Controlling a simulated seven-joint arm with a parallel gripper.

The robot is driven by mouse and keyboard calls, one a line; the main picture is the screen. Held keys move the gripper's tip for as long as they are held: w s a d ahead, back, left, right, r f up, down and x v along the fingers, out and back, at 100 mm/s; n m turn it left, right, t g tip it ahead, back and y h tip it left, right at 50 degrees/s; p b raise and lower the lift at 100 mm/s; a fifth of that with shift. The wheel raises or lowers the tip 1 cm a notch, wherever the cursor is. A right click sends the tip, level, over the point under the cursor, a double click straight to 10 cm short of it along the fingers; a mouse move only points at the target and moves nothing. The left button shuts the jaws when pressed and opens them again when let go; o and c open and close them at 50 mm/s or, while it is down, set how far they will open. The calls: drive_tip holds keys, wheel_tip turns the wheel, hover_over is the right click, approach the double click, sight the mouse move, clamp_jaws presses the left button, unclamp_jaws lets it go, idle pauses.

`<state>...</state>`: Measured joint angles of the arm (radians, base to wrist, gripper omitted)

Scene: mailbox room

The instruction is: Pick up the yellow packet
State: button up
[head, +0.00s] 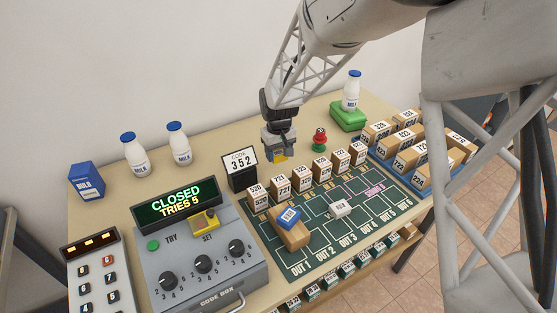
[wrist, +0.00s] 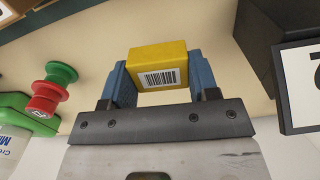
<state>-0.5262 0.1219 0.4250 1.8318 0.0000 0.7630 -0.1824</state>
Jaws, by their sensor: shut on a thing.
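The yellow packet (wrist: 158,62) is a small box with a white barcode label. In the wrist view it sits between the two blue fingers of my gripper (wrist: 157,85), which is shut on it. In the head view my gripper (head: 279,150) points down over the back of the table, right of the code sign.
The code sign (head: 241,167) stands left of my gripper, and a red and green figure (head: 319,140) stands right. Numbered boxes (head: 303,178) line the green board in front. A milk bottle (head: 352,91) stands on a green box (head: 347,117). The code box (head: 207,260) is front left.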

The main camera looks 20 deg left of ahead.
sight(279, 153)
drive_tip(key=shift+r, duration=2.6)
